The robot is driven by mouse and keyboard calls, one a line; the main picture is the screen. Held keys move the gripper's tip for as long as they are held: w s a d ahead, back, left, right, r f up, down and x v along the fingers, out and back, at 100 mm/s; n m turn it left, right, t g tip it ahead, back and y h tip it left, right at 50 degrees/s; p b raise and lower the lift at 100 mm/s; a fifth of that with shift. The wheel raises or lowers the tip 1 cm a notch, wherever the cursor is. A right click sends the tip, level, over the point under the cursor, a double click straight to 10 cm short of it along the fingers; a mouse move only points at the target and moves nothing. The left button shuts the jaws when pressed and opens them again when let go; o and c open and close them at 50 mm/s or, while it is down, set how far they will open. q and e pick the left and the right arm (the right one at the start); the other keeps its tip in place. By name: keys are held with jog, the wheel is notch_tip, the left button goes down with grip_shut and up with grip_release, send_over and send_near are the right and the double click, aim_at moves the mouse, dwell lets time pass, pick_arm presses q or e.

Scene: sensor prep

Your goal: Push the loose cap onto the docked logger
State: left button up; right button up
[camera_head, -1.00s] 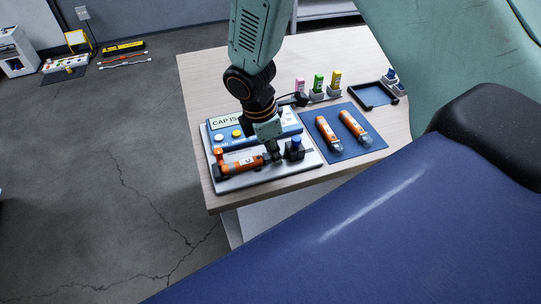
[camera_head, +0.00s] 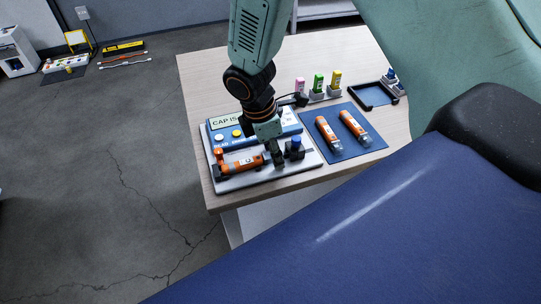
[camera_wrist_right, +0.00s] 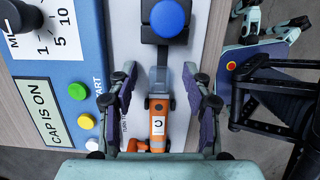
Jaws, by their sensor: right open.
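The docked logger (camera_head: 240,164) is an orange tube lying in the fixture at the table's near left. In the right wrist view the logger (camera_wrist_right: 158,128) has a white label and a dark band at its end. A grey-blue piece (camera_wrist_right: 159,82) sits in line with that end; I cannot tell whether it is the loose cap or whether it touches. My right gripper (camera_head: 277,158) is low over the logger's right end. In its wrist view the gripper (camera_wrist_right: 160,88) is open, one finger on each side of the piece and logger, with visible gaps. My left gripper is out of view.
A black block with a blue knob (camera_head: 295,141) stands just right of my gripper. The fixture's blue panel (camera_wrist_right: 75,90) has coloured buttons and a "CAP IS ON" sign. Two orange loggers lie on a blue mat (camera_head: 340,151). Coloured bottles and a dark tray (camera_head: 364,99) stand behind.

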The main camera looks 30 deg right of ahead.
jog(key=shift+o, duration=0.6)
jog(key=shift+r+p, duration=0.65)
jog(key=shift+p, duration=0.2)
jog(key=shift+r+p, duration=3.05)
jog(key=shift+p, duration=0.5)
jog(key=shift+s+f, duration=0.1)
